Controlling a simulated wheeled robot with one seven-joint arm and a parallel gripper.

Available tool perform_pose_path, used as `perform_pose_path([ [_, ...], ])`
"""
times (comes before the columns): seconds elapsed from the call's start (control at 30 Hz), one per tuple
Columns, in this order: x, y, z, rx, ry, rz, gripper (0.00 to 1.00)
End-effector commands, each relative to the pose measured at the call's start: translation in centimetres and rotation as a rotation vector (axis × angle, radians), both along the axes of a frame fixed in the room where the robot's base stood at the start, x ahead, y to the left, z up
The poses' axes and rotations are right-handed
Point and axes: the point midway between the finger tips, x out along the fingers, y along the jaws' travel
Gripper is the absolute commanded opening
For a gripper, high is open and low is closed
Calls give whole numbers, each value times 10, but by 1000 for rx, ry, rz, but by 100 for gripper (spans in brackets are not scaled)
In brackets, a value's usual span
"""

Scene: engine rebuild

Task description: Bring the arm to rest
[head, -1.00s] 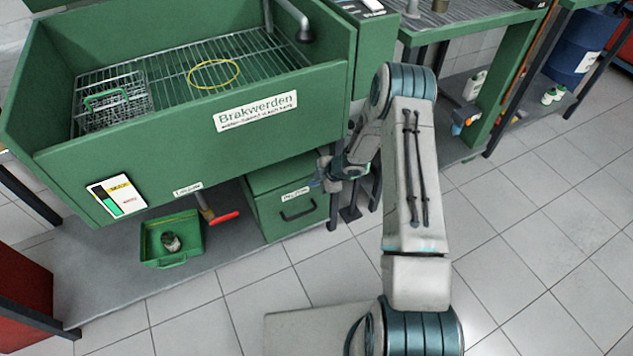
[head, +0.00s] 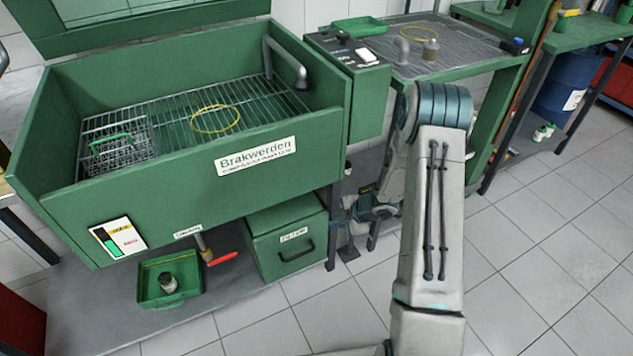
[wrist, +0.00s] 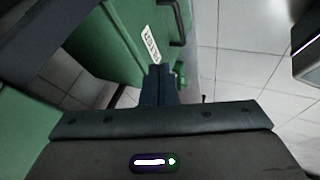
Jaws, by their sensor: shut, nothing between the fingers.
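My gripper shows in the wrist view (wrist: 160,84), its two dark fingers together with nothing between them. In the head view my arm stands right of the green wash basin (head: 180,178), bent at the elbow, with its wrist low beside the basin's right leg. The fingertips are hard to make out there. In the wrist view the gripper points past a green cabinet with a handle and a white label (wrist: 151,44). I cannot tell how far apart they are.
A wire basket (head: 115,152) and a yellow ring (head: 215,119) lie on the basin's grid. Below are a green tray (head: 190,296) holding a small jar, a red-handled valve (head: 222,259) and a green cabinet (head: 270,236). A workbench (head: 470,66) stands behind my arm. Tiled floor at right is clear.

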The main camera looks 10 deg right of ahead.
Motion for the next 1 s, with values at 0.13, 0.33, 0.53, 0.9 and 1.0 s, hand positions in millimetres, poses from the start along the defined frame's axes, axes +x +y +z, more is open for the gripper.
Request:
perform_pose_path([
  [0.13,0,0,1,-1,0,0,0],
  [0.33,14,-11,42,-60,-22,-98,0],
  [0.53,30,-38,140,-174,-53,-377,0],
  [0.9,-16,-73,315,-233,-31,-947,0],
  [1.0,-42,-74,355,-210,1,-1092,0],
])
